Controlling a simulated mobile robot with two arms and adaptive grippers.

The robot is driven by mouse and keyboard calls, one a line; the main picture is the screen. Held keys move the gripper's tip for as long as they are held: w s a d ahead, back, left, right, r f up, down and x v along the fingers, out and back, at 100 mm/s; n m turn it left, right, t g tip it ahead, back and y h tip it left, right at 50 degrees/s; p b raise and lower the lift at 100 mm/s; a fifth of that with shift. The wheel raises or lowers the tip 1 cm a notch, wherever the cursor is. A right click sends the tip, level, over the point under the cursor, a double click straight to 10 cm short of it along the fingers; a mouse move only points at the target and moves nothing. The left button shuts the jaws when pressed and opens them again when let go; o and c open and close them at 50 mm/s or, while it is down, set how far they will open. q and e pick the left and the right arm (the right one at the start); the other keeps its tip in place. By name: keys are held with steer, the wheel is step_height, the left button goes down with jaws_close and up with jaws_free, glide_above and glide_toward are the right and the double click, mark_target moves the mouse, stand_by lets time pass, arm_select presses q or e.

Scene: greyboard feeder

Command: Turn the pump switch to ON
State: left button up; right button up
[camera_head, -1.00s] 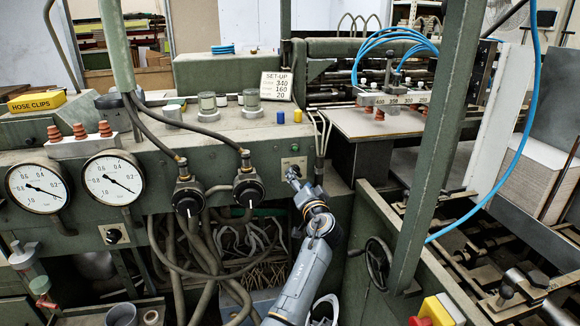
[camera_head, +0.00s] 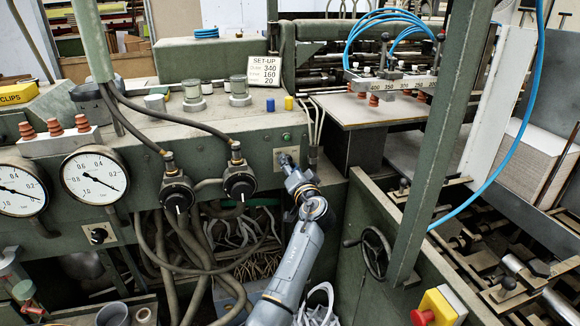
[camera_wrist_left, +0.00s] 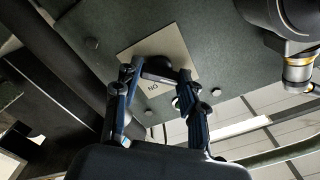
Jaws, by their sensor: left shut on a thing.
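The pump switch sits on a pale square plate (camera_head: 280,154) on the green machine front, right of the two black valves. In the left wrist view the same plate (camera_wrist_left: 176,42) bears a dark knob (camera_wrist_left: 158,66) and an ON label that appears upside down. My left gripper (camera_head: 288,163) reaches up to the switch from below. In the left wrist view, its two fingers (camera_wrist_left: 158,77) are closed on the knob from either side. The knob is mostly hidden in the head view, and its exact angle is hard to tell. My right gripper is not in view.
Two black valves (camera_head: 177,195) (camera_head: 240,184) with hoses are left of the switch. Another rotary switch (camera_head: 98,234) is below the gauges (camera_head: 94,175). A handwheel (camera_head: 375,252) and a green post (camera_head: 435,150) stand to the right.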

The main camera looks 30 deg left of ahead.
arm_select(q)
steer(key=shift+m, duration=0.3)
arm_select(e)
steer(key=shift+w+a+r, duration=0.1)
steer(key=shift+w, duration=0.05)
arm_select(q)
steer(key=m+p, duration=0.8)
steer(key=m, duration=0.9)
steer(key=shift+r, duration=0.15)
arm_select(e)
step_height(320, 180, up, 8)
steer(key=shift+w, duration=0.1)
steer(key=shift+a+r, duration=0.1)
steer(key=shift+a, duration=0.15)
arm_select(q)
steer(key=o, duration=1.1)
steer(key=shift+o, duration=0.2)
